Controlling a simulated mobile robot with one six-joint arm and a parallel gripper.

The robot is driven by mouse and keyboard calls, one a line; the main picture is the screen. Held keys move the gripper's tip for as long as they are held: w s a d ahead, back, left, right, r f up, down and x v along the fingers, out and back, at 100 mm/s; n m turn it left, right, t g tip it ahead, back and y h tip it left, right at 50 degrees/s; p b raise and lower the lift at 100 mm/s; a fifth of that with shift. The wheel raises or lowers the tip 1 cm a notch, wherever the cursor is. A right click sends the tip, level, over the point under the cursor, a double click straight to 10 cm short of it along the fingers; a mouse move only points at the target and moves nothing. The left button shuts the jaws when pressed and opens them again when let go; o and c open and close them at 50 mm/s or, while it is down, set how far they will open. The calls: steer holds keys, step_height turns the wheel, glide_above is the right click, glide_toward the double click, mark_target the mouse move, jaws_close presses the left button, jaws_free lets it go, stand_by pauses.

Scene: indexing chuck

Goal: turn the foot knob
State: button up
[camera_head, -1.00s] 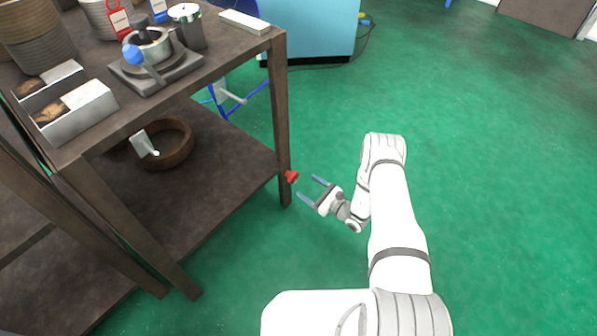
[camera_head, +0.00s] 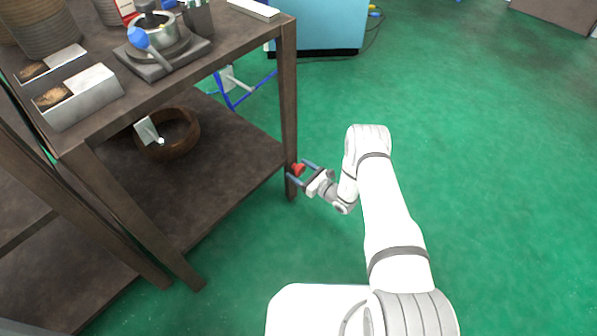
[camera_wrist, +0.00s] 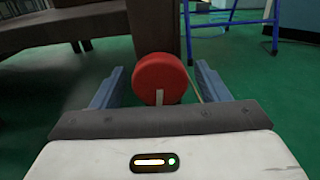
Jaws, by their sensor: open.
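The red foot knob (camera_head: 298,169) sits on the front leg of the dark table, low down near the lower shelf. In the wrist view the knob (camera_wrist: 160,77) is a round red disc with a pale mark at its lower edge. My gripper (camera_head: 298,171) is open, with its two blue-grey fingers on either side of the knob. In the wrist view the fingers of my gripper (camera_wrist: 158,82) stand left and right of the knob, with a gap visible on each side.
A blue metal frame (camera_head: 232,95) stands behind. The green floor (camera_head: 490,180) to the right is clear.

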steer(key=shift+c, duration=0.5)
steer(key=c, duration=0.9)
steer(key=shift+w+n, duration=0.15)
steer(key=shift+n, duration=0.55)
steer(key=o, duration=1)
steer(key=p+v, duration=0.1)
steer(key=v, duration=0.7)
steer(key=shift+p, duration=0.4)
steer(key=shift+r, duration=0.1)
